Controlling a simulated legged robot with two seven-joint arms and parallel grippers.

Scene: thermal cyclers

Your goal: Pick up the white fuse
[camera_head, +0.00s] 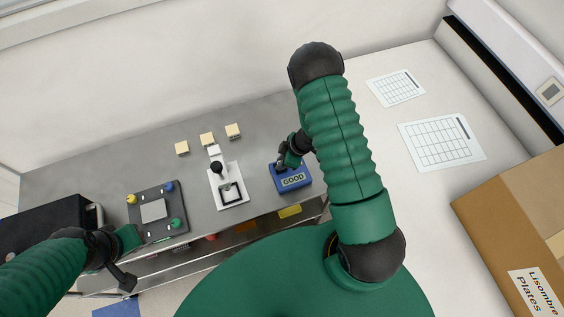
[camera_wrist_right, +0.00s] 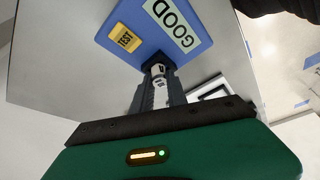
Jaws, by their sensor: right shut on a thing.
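The white fuse (camera_wrist_right: 157,72) is a small pale cylinder between the fingertips of my right gripper (camera_wrist_right: 158,78) in the right wrist view. The gripper is shut on it, right at the edge of a blue tester box (camera_wrist_right: 188,20). The box has a display reading GOOD and a yellow TEST button (camera_wrist_right: 124,38). In the head view my right gripper (camera_head: 283,163) is at the back left of the blue tester (camera_head: 291,178), and the fuse cannot be made out there. My left gripper (camera_head: 143,238) is by the front of a grey panel; its fingers are unclear.
The grey panel (camera_head: 146,190) has coloured knobs. A white press-like device (camera_head: 229,194) with a black knob stands left of the tester. Several small beige blocks (camera_head: 207,139) lie behind. A black case (camera_head: 45,222) is far left. A cardboard box (camera_head: 500,205) stands at right.

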